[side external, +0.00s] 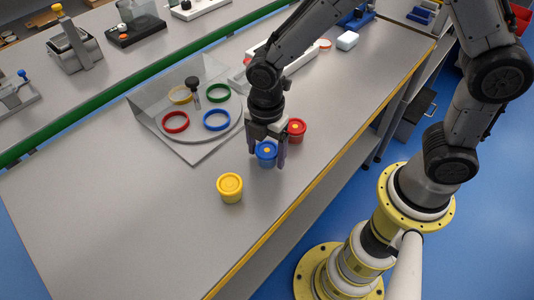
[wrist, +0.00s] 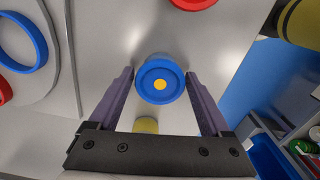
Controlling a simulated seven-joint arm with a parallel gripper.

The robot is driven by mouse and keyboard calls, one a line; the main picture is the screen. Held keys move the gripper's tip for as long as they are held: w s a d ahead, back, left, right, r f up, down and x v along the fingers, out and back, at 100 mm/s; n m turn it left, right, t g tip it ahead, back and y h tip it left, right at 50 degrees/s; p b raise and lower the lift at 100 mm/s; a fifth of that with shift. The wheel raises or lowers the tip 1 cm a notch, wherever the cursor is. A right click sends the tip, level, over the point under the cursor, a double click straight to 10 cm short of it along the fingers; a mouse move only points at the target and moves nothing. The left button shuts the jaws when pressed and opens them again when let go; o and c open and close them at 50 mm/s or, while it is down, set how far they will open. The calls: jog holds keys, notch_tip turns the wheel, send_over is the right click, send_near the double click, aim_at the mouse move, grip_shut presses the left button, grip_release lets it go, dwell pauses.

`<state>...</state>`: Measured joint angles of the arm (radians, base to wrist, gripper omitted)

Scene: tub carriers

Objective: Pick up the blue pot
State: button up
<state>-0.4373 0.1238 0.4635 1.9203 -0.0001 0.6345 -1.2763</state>
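In the wrist view the blue pot (wrist: 160,82) sits between the ends of my two purple fingers. My gripper (side external: 267,160) is over the pot, pointing down, with one finger on each side. In the wrist view my gripper (wrist: 159,76) is open, with a narrow gap between each finger and the pot. The pot's lower side is mostly hidden in the wrist view.
A red pot (side external: 297,130) stands close behind the blue one, to the right. A yellow pot (side external: 230,188) stands in front, to the left. A grey carrier (side external: 190,142) with red, blue, green and yellow rings lies at the left. The bench's front left is clear.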

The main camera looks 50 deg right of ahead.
jog(key=c, duration=1.1)
jog(key=shift+r, duration=0.1)
